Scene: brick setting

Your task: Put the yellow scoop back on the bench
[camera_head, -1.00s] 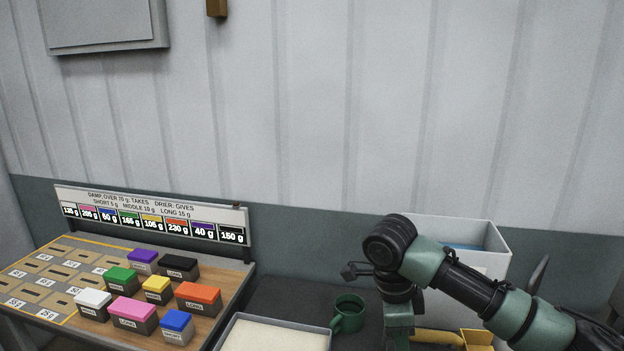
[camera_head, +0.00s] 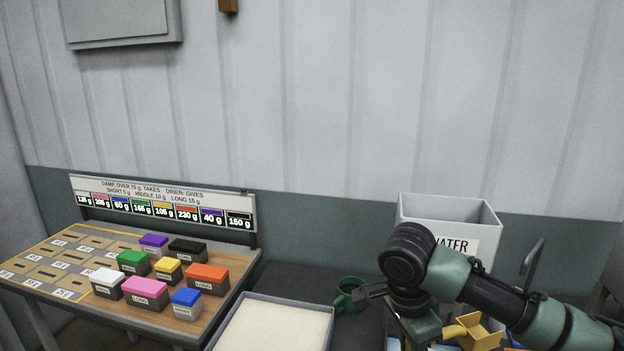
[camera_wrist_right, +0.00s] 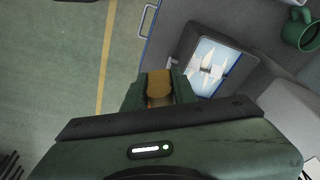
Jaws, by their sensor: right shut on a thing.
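The yellow scoop (camera_head: 482,333) shows at the bottom right of the head view, partly hidden by my right arm. In the right wrist view a yellow piece, its handle by the look of it (camera_wrist_right: 160,84), sits between the jaws. My right gripper (camera_wrist_right: 159,92) is shut on it. In the head view the fingertips are not clearly seen. The dark bench (camera_head: 285,279) runs along the wall beneath. My left gripper is not in view.
A grey bin marked WATER (camera_head: 450,220) stands behind my arm. Coloured blocks stand on the wooden board (camera_head: 235,262) at left. Bare bench lies behind the tray.

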